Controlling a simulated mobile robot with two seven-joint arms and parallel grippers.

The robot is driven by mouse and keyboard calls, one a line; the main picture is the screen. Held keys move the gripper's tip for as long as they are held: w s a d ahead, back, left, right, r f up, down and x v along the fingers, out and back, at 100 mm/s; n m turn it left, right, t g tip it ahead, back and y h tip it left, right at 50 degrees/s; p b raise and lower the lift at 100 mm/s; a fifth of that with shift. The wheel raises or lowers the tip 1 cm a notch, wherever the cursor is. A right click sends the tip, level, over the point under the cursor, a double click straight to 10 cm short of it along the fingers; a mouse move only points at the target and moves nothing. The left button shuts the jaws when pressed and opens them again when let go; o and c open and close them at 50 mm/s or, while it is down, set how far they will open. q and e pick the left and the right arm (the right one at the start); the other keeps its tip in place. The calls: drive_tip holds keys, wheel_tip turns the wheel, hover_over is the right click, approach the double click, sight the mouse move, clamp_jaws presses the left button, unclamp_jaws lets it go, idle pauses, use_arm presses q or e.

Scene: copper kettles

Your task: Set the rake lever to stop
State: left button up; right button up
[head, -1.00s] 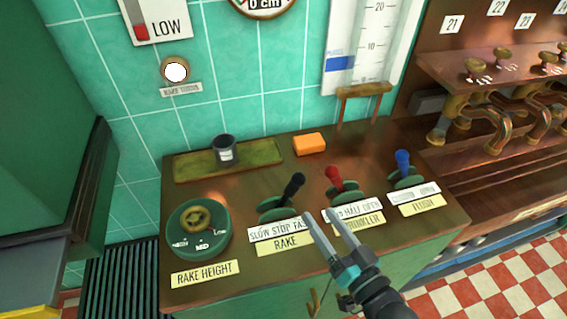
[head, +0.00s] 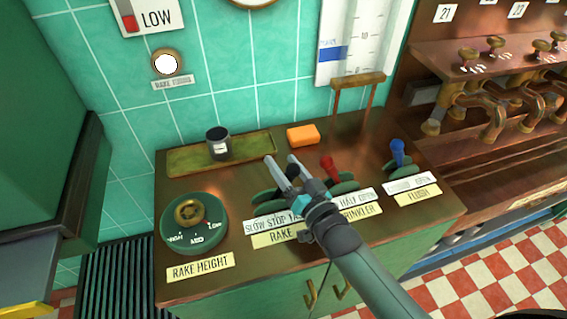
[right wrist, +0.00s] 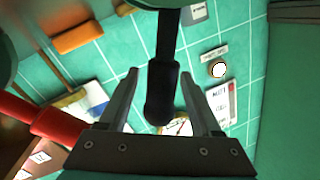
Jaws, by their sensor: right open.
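The rake lever has a black handle and stands on a green base (head: 264,196) above the label RAKE and the plate SLOW STOP FAST in the head view. My right gripper (head: 281,160) is over it and hides most of the handle and part of the plate, so its setting cannot be read there. In the right wrist view the black handle (right wrist: 160,92) lies between the two open fingers, with gaps visible on both sides. My left gripper is in neither view.
The red sprinkler lever (head: 329,170) is close to the right of my gripper, with the blue flush lever (head: 397,153) farther right. The rake height dial (head: 193,222) is at left. A dark cup (head: 218,143) on a tray and an orange block (head: 303,135) are behind.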

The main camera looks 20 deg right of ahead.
drive_tip(key=shift+w+a, duration=0.1)
drive_tip(key=shift+w, duration=0.15)
drive_tip(key=shift+c, duration=0.2)
clamp_jaws()
idle(0.3)
idle(0.8)
